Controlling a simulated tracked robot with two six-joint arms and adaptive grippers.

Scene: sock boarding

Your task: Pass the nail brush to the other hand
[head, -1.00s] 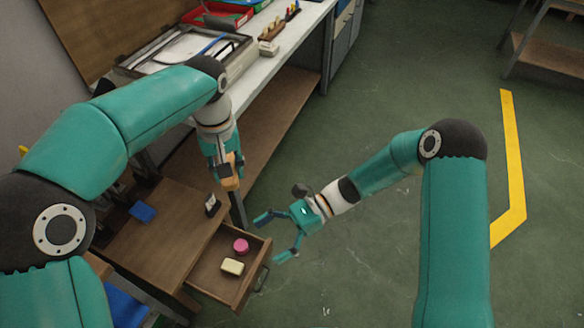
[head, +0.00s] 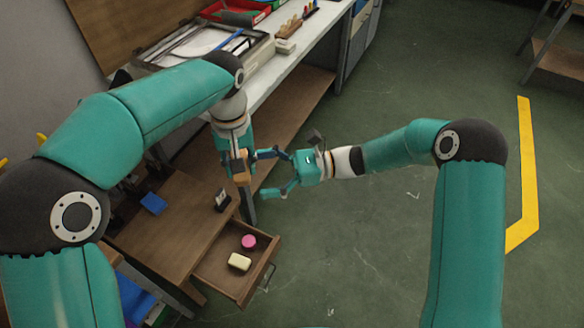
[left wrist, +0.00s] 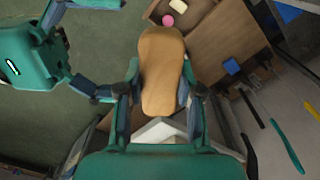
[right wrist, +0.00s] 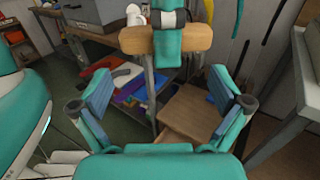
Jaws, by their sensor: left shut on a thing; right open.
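The nail brush (head: 240,167) is a tan wooden, rounded block. My left gripper (head: 236,158) is shut on it, above the cabinet's right side. In the left wrist view the brush (left wrist: 162,60) sits between the two fingers, its far end sticking out. My right gripper (head: 268,174) is open and empty, its fingers pointing at the brush from the right. In the right wrist view the brush (right wrist: 138,41) lies crosswise ahead of and above the open fingers (right wrist: 162,92), apart from them, with a left finger across its middle. Bristles cannot be made out.
Below is a wooden cabinet (head: 160,235) with an open drawer (head: 218,272) holding a pink round item (head: 249,242) and a pale yellow block (head: 239,262). A small black-and-white item (head: 222,199) and a blue item (head: 153,203) are on top. Open floor lies right.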

